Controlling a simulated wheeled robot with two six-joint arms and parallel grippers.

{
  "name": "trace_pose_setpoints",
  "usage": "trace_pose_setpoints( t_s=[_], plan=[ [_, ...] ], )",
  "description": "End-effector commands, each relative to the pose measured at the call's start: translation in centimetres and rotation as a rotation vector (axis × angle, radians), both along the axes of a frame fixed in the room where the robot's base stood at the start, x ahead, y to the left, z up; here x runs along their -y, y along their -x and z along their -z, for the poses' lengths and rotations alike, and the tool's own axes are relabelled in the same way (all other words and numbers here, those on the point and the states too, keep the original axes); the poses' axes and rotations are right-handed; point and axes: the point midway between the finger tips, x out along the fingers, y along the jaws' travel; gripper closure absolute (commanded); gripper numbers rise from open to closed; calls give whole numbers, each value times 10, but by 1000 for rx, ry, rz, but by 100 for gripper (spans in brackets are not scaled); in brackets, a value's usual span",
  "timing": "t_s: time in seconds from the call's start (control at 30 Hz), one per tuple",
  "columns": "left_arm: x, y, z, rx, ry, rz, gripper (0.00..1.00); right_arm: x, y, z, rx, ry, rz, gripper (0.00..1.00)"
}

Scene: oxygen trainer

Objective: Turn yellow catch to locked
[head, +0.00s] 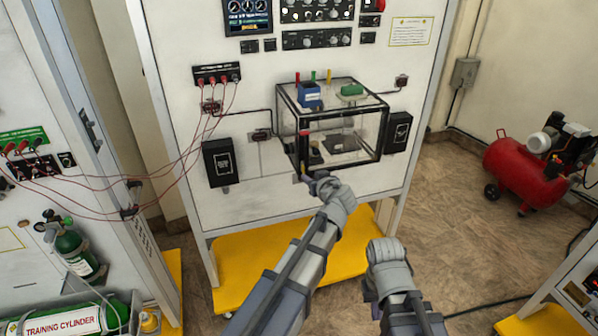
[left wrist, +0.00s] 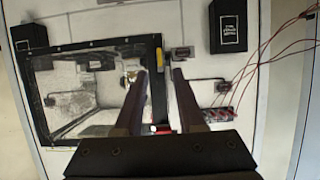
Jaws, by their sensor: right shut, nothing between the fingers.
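A clear box with a black frame (head: 331,162) is mounted on the white panel. A small yellow part (head: 304,167), possibly the catch, shows at its lower front left corner. My left gripper (head: 314,178) is close to that corner. In the left wrist view its fingers (left wrist: 158,85) stand apart, with the black frame edge seen between them. I cannot tell whether they touch. My right gripper (head: 387,250) is shut and empty, lower right of the box.
Black boxes (head: 221,163) flank the clear box on the panel. Red cables (head: 180,160) hang at the left. A yellow base (head: 240,262) sticks out below the panel. A red compressor (head: 520,172) stands at the right, with open floor before it.

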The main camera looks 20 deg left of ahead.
Motion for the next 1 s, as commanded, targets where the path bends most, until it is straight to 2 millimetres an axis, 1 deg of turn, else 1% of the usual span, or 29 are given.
trace_pose_setpoints(
  t_s=[0.17, 0.5, 0.6, 0.87, 0.9, 1.0],
  plan=[
    [-6, -11, 7, -2, -1, -1, 61, 0, 0, 7, 0, 0, -1, 100],
    [-32, -50, 27, -3, 0, -1, 61, 0, 0, 26, 0, 0, -2, 100],
    [-37, -57, 30, -3, 1, -1, 61, 0, 0, 29, 0, 0, -2, 100],
    [-39, -58, 30, -4, 1, 0, 61, 0, 0, 29, 0, 0, -2, 100],
    [-39, -58, 30, -4, 1, 0, 62, 0, 0, 29, 0, 0, -2, 100],
    [-39, -58, 30, -4, 1, 0, 74, 0, 0, 29, 0, 0, -2, 100]
  ],
)
